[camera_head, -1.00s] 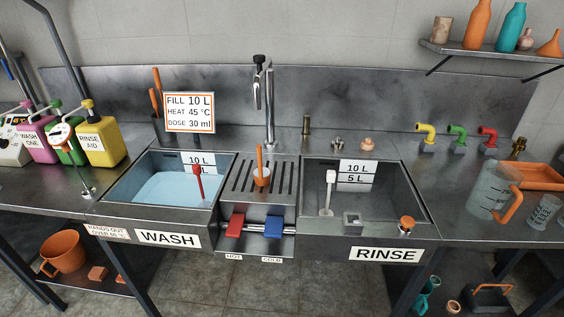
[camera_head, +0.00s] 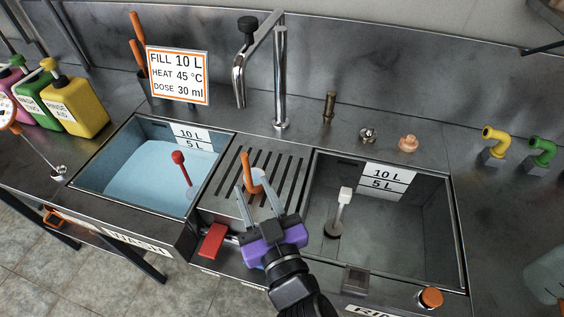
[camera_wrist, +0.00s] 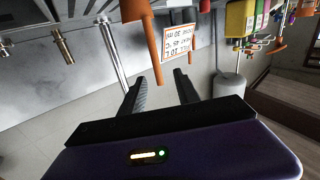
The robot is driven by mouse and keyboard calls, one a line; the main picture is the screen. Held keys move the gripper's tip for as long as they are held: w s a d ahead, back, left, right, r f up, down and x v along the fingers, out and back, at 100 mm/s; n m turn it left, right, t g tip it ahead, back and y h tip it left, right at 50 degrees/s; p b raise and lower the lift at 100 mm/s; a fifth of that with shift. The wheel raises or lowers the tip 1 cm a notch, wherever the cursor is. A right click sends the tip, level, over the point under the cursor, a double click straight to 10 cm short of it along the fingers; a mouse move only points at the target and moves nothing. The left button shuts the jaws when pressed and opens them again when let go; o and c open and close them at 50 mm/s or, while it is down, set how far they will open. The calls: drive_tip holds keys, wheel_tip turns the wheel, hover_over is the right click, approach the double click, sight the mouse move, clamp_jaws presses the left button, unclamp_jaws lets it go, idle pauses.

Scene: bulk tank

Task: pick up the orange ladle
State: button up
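The orange ladle (camera_head: 247,168) stands tilted on the slotted drain rack between the two sinks, its handle pointing up. My gripper (camera_head: 251,181) is open above the front of the rack, its two fingers apart beside the ladle. In the wrist view, the ladle's handle (camera_wrist: 150,52) reaches down in the picture towards the gap between the open fingertips (camera_wrist: 158,75). I cannot tell whether a finger touches it. The ladle's lower part is partly hidden by my fingers in the head view.
The wash sink (camera_head: 110,172) with blue water lies left, the rinse sink (camera_head: 435,225) right. A tall faucet (camera_head: 281,80) and a fill sign (camera_head: 178,75) stand behind. A red pedal (camera_head: 212,241) is at the rack's front.

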sight(247, 166)
drive_tip(key=x, duration=0.2)
drive_tip(key=p+x, duration=0.1)
drive_tip(key=x, duration=0.1)
drive_tip(key=p+x, duration=0.1)
drive_tip(key=x, duration=0.1)
drive_tip(key=shift+w+d+r, duration=0.2)
drive_tip(key=shift+w+r, duration=0.15)
drive_tip(key=shift+w, duration=0.15)
drive_tip(key=shift+w+a, duration=0.15)
drive_tip(key=shift+w, duration=0.25)
drive_tip(key=shift+f, duration=0.1)
clamp_jaws()
idle(0.7)
